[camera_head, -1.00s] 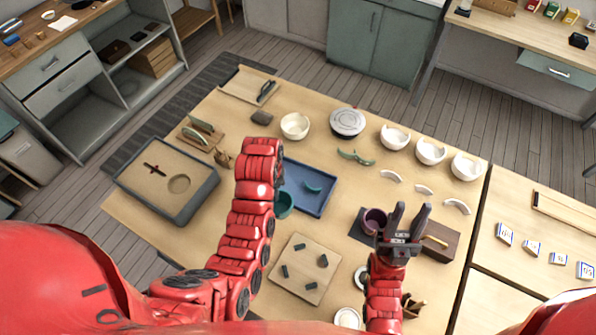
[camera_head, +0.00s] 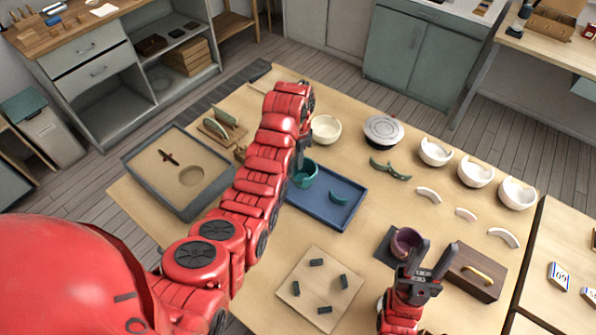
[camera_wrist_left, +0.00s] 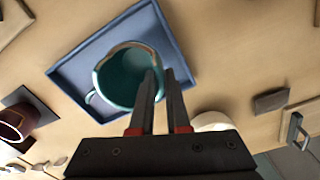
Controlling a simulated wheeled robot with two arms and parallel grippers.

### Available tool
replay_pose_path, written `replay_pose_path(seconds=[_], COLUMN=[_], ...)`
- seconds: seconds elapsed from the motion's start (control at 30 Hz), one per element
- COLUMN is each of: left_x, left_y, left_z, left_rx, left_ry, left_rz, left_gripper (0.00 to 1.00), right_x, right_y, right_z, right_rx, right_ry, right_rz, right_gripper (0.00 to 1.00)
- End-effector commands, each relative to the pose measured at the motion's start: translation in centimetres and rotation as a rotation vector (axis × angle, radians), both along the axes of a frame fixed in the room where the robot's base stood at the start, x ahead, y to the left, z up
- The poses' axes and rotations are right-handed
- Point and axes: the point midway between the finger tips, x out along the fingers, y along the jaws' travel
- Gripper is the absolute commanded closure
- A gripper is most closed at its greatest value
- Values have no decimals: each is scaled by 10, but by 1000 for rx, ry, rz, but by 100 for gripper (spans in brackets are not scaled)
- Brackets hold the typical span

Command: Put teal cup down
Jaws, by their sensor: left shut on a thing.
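The teal cup (camera_head: 305,175) is at the far left end of the blue tray (camera_head: 322,213), next to a teal curved shard (camera_head: 338,198). In the left wrist view, I look into the teal cup (camera_wrist_left: 118,78), which has a brownish uneven rim, with the blue tray (camera_wrist_left: 72,72) behind it. My left gripper (camera_wrist_left: 160,74) is shut on the cup's wall at its rim. I cannot tell whether the cup's base touches the tray. In the head view, my left arm partly hides the left gripper. My right gripper (camera_head: 428,258) is open and empty, near a purple cup (camera_head: 405,242).
A cream bowl (camera_head: 326,129) and a round grey-white turntable (camera_head: 383,131) stand behind the tray. White broken bowls (camera_head: 435,152) and shards stand at right. A sand-filled box (camera_head: 140,185) is at left. A board with dark pegs (camera_head: 318,288) lies in front.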

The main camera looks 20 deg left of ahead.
Motion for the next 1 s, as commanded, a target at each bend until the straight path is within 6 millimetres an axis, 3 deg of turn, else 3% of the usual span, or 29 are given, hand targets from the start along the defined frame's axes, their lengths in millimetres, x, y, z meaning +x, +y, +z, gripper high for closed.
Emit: replay_pose_path(seconds=[0.37,0.4,0.7,0.9,0.93,1.0], left_x=[17,15,15,16,16,16], left_y=[4,3,3,3,3,3], left_z=[2,1,-32,-34,-34,-34], left_rx=[-1,-2,-2,-2,-1,-1], left_ry=[-1,3,2,-2,-1,-1], left_rz=[0,0,0,0,0,0], left_gripper=[100,100,100,100,81,68], right_x=[0,0,0,0,0,0], right_y=[0,0,0,0,0,0], right_z=[-6,0,16,15,15,15], right_rx=[0,0,0,0,0,0], right_ry=[0,0,0,0,0,0], right_rz=[0,0,0,0,0,0], right_gripper=[60,60,60,60,60,60])
